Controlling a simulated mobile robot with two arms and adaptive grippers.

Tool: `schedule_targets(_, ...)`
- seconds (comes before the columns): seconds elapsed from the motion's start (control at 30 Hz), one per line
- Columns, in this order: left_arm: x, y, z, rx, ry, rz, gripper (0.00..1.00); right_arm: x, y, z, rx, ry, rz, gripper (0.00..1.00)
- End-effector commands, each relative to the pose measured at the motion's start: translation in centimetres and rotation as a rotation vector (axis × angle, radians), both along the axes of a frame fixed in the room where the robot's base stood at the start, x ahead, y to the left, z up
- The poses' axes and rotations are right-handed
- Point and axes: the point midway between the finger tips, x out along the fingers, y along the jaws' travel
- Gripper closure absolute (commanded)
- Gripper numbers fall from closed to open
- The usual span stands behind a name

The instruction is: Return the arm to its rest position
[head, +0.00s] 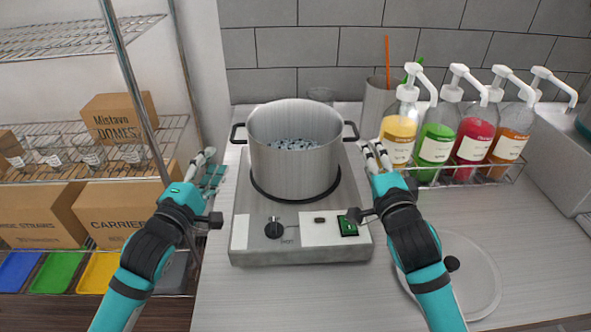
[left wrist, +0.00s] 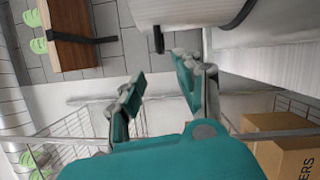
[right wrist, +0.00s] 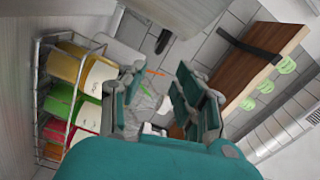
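My left gripper (head: 207,166) is left of the steel pot, beyond the left edge of the counter. In the left wrist view its fingers (left wrist: 155,85) stand apart with nothing between them. My right gripper (head: 377,158) is right of the pot, in front of the yellow syrup bottle. In the right wrist view its fingers (right wrist: 155,105) stand apart and look empty. The pot (head: 295,150) sits on the cooker (head: 250,236) and holds dark and light bits. A green lit switch (head: 347,227) is on the cooker's front, partly beside my right wrist.
Pump bottles (head: 436,135) stand in a wire rack at the right. A clear round lid (head: 478,290) with a black knob lies at the front right, partly behind my right arm. Wire shelves with boxes (head: 112,205) stand at the left. Counter (head: 535,230) right of the lid is clear.

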Motion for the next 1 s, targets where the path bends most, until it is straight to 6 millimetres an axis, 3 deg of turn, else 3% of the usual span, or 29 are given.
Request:
schedule_targets(0.57, 0.0, 0.0, 0.2, 0.0, 0.0, 0.0, 0.66, -0.5, -0.1, 0.3, -0.001, -0.001, 0.0, 0.68)
schedule_targets(1.0, 0.0, 0.0, 7.1, 0.0, 0.0, 0.0, 0.66, -0.5, 0.0, 7.1, -0.001, -0.001, 0.0, 0.68)
